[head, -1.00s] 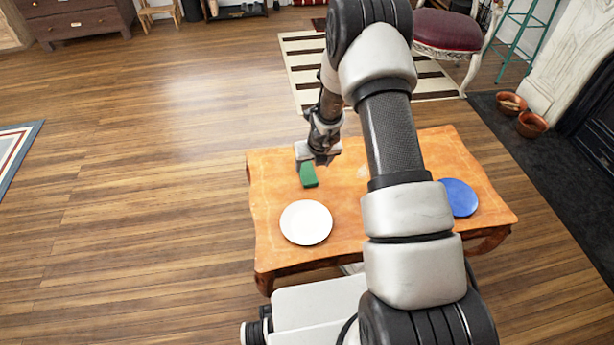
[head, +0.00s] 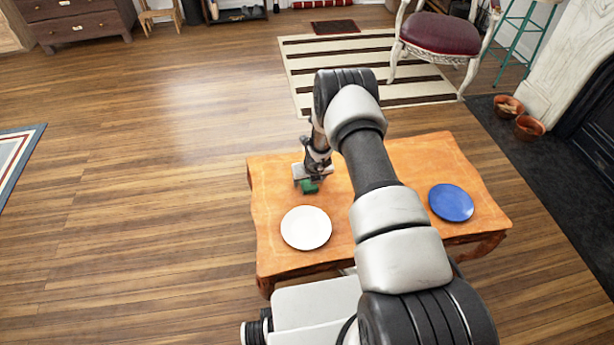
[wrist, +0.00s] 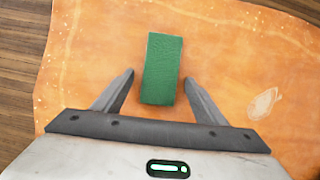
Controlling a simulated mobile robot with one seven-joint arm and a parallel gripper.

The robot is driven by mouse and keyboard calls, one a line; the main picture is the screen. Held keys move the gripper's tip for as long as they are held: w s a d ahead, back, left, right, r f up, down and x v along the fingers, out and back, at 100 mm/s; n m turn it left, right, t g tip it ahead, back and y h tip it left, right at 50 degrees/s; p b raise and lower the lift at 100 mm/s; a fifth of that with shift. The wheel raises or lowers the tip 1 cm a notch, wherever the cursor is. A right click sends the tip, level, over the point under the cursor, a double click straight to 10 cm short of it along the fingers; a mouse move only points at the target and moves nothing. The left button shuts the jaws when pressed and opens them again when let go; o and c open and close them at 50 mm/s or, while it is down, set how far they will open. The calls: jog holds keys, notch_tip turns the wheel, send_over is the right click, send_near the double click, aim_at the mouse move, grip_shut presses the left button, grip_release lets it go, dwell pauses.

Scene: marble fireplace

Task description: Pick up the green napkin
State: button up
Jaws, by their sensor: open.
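The green napkin (head: 309,187) is a small folded rectangle on the orange wooden table (head: 420,160), behind the white plate. In the wrist view the napkin (wrist: 161,68) lies flat, its long side running away from my gripper (wrist: 160,80). My gripper is open, one finger to the left of the napkin and one to the right, with gaps on both sides. In the head view my gripper (head: 309,181) is over the napkin and hides part of it. I cannot tell the exact height of the fingers above the table.
A white plate (head: 306,228) is on the table just in front of the napkin. A blue plate (head: 451,203) is at the right side. A red-seated chair (head: 440,32) stands on a striped rug (head: 345,65) beyond the table.

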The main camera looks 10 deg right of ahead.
jog(key=c, duration=1.1)
